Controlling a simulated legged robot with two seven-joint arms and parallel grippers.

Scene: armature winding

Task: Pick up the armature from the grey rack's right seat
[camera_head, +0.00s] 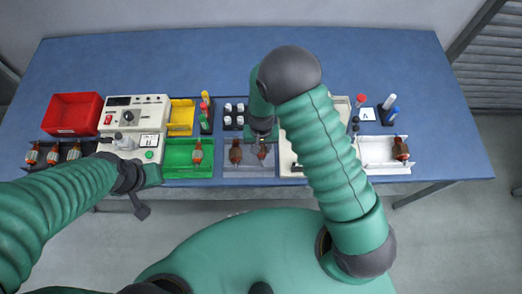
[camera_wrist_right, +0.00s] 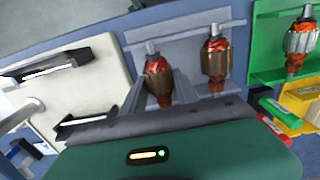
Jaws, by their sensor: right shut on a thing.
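The grey rack (camera_head: 250,169) holds two copper-and-dark armatures in the head view. The left-seat armature (camera_head: 236,151) stands free. The right-seat armature (camera_head: 262,152) is at my right gripper (camera_head: 262,137), partly hidden by it. In the right wrist view the picture is turned round. There the rack (camera_wrist_right: 185,24) carries the held armature (camera_wrist_right: 158,78) on the left and the other armature (camera_wrist_right: 215,58) beside it. My right gripper (camera_wrist_right: 158,92) is shut on the right-seat armature, which still appears to be at its seat. My left gripper (camera_head: 142,190) is near the green tray; its fingers are unclear.
A green tray (camera_head: 176,171) with one armature is left of the rack. A cream fixture (camera_head: 286,163) is right of it, partly behind my arm. A white tray (camera_head: 378,168) with an armature is further right. Small white-topped parts (camera_head: 234,107) stand behind the rack.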

